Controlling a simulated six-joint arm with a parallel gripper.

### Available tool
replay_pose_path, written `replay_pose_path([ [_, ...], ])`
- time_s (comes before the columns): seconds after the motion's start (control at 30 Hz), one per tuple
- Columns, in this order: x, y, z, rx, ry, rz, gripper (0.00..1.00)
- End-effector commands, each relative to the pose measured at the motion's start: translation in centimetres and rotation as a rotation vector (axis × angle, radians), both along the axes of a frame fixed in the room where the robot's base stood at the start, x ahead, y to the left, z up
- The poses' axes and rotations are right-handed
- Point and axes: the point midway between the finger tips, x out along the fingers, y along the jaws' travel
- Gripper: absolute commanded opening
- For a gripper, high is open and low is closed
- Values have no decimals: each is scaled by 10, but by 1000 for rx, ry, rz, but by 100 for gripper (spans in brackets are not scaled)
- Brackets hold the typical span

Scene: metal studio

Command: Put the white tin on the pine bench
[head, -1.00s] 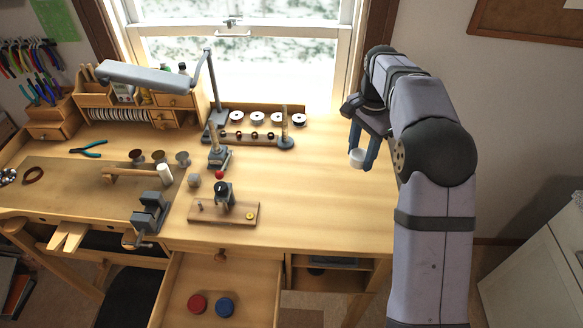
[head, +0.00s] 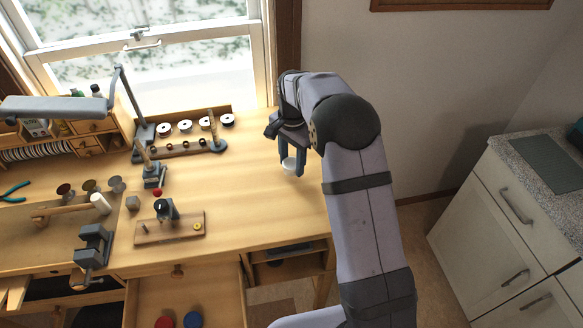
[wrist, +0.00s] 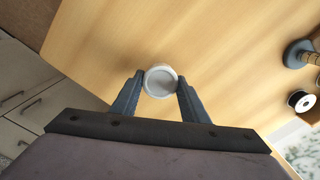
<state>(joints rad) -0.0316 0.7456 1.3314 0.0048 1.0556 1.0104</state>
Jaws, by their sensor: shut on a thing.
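The white tin (head: 289,165) is a small round, pale cup-like piece held between the fingers of my gripper (head: 291,163). In the wrist view the tin (wrist: 161,82) shows as a round white rim with a grey inside, a finger of my gripper (wrist: 161,90) on each side. The pine bench (head: 250,205) is the light wooden workbench under the window. The tin appears over the right part of its top; whether it touches the wood I cannot tell. The bench top (wrist: 215,40) also fills much of the wrist view.
The bench top around the tin is bare. To the left stand a rack with white spools (head: 185,126), a small wooden board with a dark tool (head: 170,228) and a vise (head: 93,245). An open drawer (head: 190,290) juts out in front. A white cabinet (head: 510,215) stands at right.

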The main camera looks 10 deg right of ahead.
Motion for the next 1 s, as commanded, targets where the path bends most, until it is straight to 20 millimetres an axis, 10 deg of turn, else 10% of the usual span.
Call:
replay_pose_path([
  [0.73, -1, 0, -37, 0, 2, 0, 18],
  [0.8, -1, 0, -35, 0, 2, 0, 57],
  [1.0, -1, 0, -35, 0, 2, 0, 59],
])
